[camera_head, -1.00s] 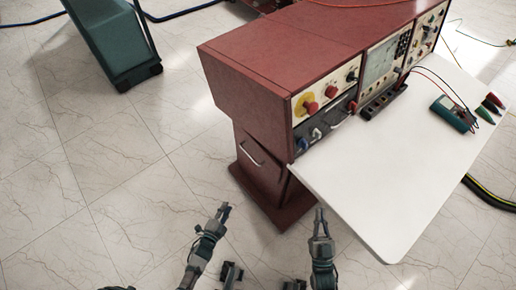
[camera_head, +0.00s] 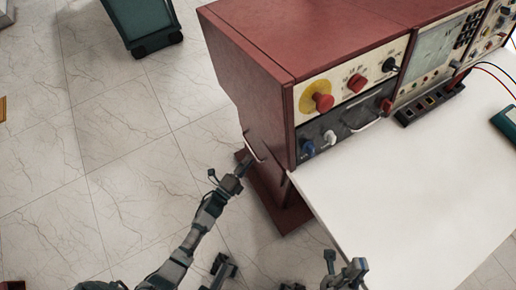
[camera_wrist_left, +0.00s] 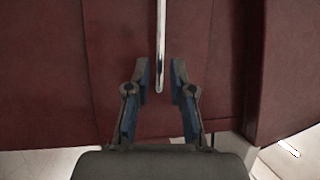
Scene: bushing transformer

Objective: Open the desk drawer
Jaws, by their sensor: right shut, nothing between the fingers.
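The desk (camera_head: 262,85) is dark red, with a drawer front on its lower pedestal and a thin metal drawer handle (camera_head: 252,147). In the left wrist view the handle (camera_wrist_left: 160,45) runs down the upper middle against a dark red panel. My left gripper (camera_head: 243,165) is right at the handle; in the wrist view its fingers (camera_wrist_left: 161,70) are apart, one on each side of the handle's lower end, with gaps visible. The drawer looks closed. My right gripper (camera_head: 345,262) is shut and empty, below the white desktop's near edge.
The white desktop (camera_head: 400,190) juts out over the right side. A control panel (camera_head: 345,95) with knobs and another handle is above the pedestal. A green cart (camera_head: 140,20) stands at the upper left.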

